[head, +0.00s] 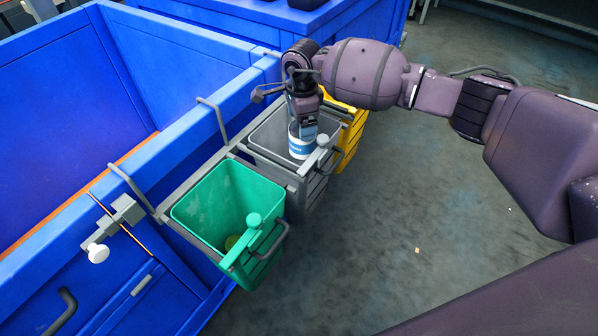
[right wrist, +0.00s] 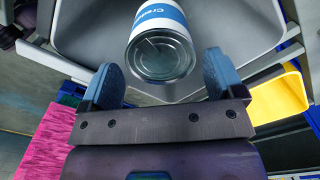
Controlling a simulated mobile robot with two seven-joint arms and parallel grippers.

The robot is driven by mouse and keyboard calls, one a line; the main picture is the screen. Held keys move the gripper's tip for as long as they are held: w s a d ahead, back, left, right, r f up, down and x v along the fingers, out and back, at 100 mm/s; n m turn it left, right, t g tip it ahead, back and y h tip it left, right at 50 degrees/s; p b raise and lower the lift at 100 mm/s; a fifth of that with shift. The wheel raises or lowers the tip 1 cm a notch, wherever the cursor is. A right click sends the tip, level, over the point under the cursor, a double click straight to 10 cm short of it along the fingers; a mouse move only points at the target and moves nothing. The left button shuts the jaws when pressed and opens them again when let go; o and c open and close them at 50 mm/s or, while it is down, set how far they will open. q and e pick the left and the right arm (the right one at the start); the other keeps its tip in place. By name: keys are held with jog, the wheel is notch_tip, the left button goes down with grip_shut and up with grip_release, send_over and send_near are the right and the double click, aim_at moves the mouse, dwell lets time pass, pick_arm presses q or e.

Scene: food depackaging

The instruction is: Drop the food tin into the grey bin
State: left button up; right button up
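The food tin (head: 301,142), with a white and blue label, is at the mouth of the grey bin (head: 262,150) in the head view, just below my right gripper (head: 303,118). In the right wrist view the tin (right wrist: 160,45) shows its metal end towards me, over the grey bin's inside (right wrist: 90,30). My right gripper (right wrist: 165,80) has its two blue fingers spread, with visible gaps on both sides of the tin. The tin looks apart from the fingers. My left gripper is not in view.
A green bin (head: 190,215) with a small yellowish thing inside hangs in front of the grey one. A yellow bin (head: 352,140) is behind it, partly hidden by my arm. The bins hang on a large blue crate (head: 180,105). Open floor lies to the right.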

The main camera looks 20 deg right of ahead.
jog(key=shift+o, duration=0.8)
jog(key=shift+r, duration=0.35)
notch_tip(320, 180, up, 10)
jog(key=p, duration=0.1)
